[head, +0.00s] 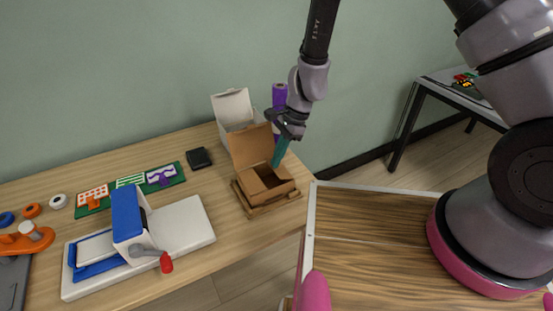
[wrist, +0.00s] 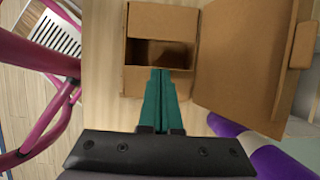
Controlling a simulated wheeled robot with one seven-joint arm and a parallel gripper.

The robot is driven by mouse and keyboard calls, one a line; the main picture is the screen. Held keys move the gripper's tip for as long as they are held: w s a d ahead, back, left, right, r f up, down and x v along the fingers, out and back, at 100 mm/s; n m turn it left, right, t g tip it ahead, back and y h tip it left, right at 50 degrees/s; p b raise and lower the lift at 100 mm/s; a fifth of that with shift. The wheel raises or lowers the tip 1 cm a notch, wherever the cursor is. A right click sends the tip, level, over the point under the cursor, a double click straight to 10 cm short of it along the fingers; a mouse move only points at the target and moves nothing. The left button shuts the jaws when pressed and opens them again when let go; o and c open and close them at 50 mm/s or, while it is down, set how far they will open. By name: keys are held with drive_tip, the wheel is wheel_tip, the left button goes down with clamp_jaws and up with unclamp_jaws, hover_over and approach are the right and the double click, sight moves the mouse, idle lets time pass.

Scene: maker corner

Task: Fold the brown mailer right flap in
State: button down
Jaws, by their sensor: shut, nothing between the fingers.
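The brown mailer (head: 268,194) is an open cardboard box on a wooden tray on the bench. Its large lid (head: 251,146) stands up at the back; the lid also shows at the right of the wrist view (wrist: 238,60). In the wrist view, a brown panel (wrist: 162,20) covers the far part of the box, and the dark inside shows between it and my fingers. My gripper (head: 276,164) points down at the mailer's right side. Its teal fingers (wrist: 160,74) are shut and empty, with tips at the opening's near edge. They partly hide the right flap, so its angle is unclear.
A white box (head: 232,106) and a purple roll (head: 279,94) stand behind the mailer. A black block (head: 199,158) lies to its left. A blue and white press (head: 128,225) with a red-knobbed lever stands further left. The bench's right edge is close to the mailer.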

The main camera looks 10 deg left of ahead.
drive_tip(key=shift+s+a+f, duration=0.1)
drive_tip(key=shift+f, duration=0.1)
idle(0.3)
drive_tip(key=shift+s+a+f+t+h, duration=0.4)
drive_tip(key=shift+t+h, duration=0.3)
drive_tip(key=shift+h, duration=0.2)
drive_tip(key=shift+s+a+f, duration=0.1)
drive_tip(key=shift+a+f, duration=0.2)
drive_tip(key=shift+f, duration=0.15)
